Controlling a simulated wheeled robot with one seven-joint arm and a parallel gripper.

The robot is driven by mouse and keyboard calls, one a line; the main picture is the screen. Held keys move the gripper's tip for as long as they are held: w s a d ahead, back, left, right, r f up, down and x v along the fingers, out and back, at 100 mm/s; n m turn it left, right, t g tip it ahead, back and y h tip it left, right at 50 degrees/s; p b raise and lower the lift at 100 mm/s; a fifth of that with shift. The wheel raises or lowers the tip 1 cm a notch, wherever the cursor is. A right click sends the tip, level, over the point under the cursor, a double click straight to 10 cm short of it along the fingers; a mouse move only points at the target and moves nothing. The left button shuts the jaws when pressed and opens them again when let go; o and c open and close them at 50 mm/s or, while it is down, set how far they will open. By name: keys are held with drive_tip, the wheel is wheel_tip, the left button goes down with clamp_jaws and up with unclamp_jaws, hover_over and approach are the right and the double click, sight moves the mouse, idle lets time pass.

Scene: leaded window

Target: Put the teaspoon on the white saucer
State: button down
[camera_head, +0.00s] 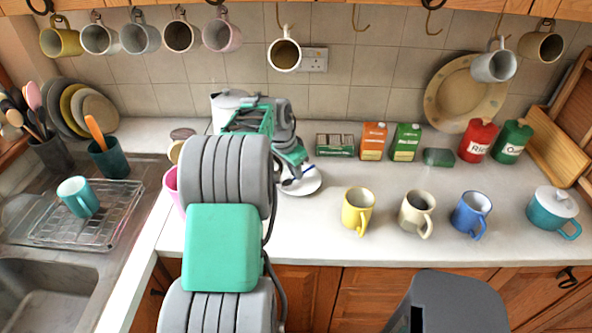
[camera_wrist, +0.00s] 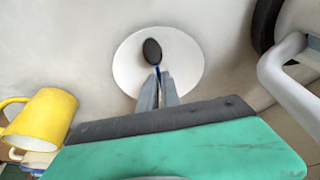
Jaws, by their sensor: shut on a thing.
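The teaspoon (camera_wrist: 152,51) has a dark oval bowl and a blue handle. In the wrist view my gripper (camera_wrist: 159,79) is shut on its handle, with the bowl pointing away from the fingers. The white saucer (camera_wrist: 186,62) lies behind the spoon in that view, and the bowl appears within its outline. In the head view the saucer (camera_head: 303,184) sits on the counter, with my gripper (camera_head: 297,174) over it and partly covering it. I cannot tell whether the spoon touches the saucer.
A yellow mug (camera_head: 356,212), a cream mug (camera_head: 415,212) and a blue mug (camera_head: 469,213) stand right of the saucer. Boxes (camera_head: 373,141) and canisters (camera_head: 477,141) stand behind. A white pot (camera_head: 228,100) and a pink mug (camera_head: 171,184) are left, partly hidden by my arm. Mugs hang above.

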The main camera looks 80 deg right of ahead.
drive_tip(key=shift+f, duration=0.4)
drive_tip(key=c, duration=1.6)
unclamp_jaws()
drive_tip(key=shift+o, duration=0.2)
drive_tip(key=shift+r, duration=0.1)
drive_tip(key=v, duration=1.2)
drive_tip(key=shift+r+b, duration=0.3)
drive_tip(key=shift+r, duration=0.1)
drive_tip(key=shift+d, duration=0.1)
